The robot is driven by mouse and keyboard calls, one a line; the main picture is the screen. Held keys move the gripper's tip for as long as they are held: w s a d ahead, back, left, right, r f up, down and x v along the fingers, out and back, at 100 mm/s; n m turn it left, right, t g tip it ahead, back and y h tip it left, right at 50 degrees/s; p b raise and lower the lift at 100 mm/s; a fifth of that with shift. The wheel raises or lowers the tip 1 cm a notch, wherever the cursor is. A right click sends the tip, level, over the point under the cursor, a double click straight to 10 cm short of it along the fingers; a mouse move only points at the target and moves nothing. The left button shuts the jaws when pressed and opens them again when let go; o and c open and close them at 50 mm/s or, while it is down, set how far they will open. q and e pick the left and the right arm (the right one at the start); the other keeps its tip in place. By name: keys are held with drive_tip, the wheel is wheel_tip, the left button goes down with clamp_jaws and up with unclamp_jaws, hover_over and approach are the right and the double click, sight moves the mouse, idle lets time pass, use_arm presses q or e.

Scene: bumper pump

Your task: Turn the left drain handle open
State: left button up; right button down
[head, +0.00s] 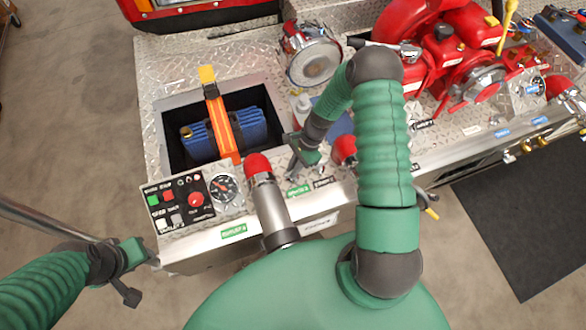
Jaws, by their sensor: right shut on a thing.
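My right gripper (302,160) reaches down to the diamond-plate panel, just behind a green label (298,190) and left of a red cap (343,150). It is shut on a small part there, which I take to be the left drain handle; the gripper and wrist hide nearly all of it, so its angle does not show. My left gripper (140,277) is off the panel's left front corner, with its fingers apart and nothing between them.
The bumper has a control box (176,202), a gauge (223,187), a red-tipped pipe (270,195) and a recess holding a strapped blue bundle (245,130). A red pump (455,50) stands at right. A dark mat (530,220) lies on the floor.

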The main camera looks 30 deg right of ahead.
drive_tip(key=n, duration=0.1)
drive_tip(key=n+g+b, duration=0.1)
drive_tip(key=n, duration=0.2)
drive_tip(key=shift+w+d+f+n+g, duration=0.1)
drive_tip(key=shift+w+d+n+g, duration=0.1)
drive_tip(key=shift+w+n+g, duration=0.1)
drive_tip(key=n+g+h+b, duration=0.1)
drive_tip(key=n, duration=0.2)
drive_tip(key=shift+n, duration=0.3)
drive_tip(key=n+g+h+b, duration=0.1)
drive_tip(key=n, duration=0.2)
drive_tip(key=shift+w+a+n, duration=0.1)
drive_tip(key=shift+w+n, duration=0.05)
drive_tip(key=shift+n, duration=0.15)
drive_tip(key=shift+a+r+n+g+h+b, duration=0.1)
drive_tip(key=shift+n+h, duration=0.15)
drive_tip(key=shift+n, duration=0.4)
drive_tip(key=shift+d+r+n+g+h+b, duration=0.1)
drive_tip(key=shift+n+h+b, duration=0.1)
drive_tip(key=shift+n, duration=0.4)
drive_tip(key=shift+a+n+g+h+b, duration=0.1)
drive_tip(key=shift+n+h, duration=0.15)
drive_tip(key=shift+n, duration=0.4)
drive_tip(key=c, duration=1.6)
unclamp_jaws()
drive_tip(key=shift+c, duration=0.2)
drive_tip(key=shift+o, duration=0.8)
drive_tip(key=shift+f, duration=0.15)
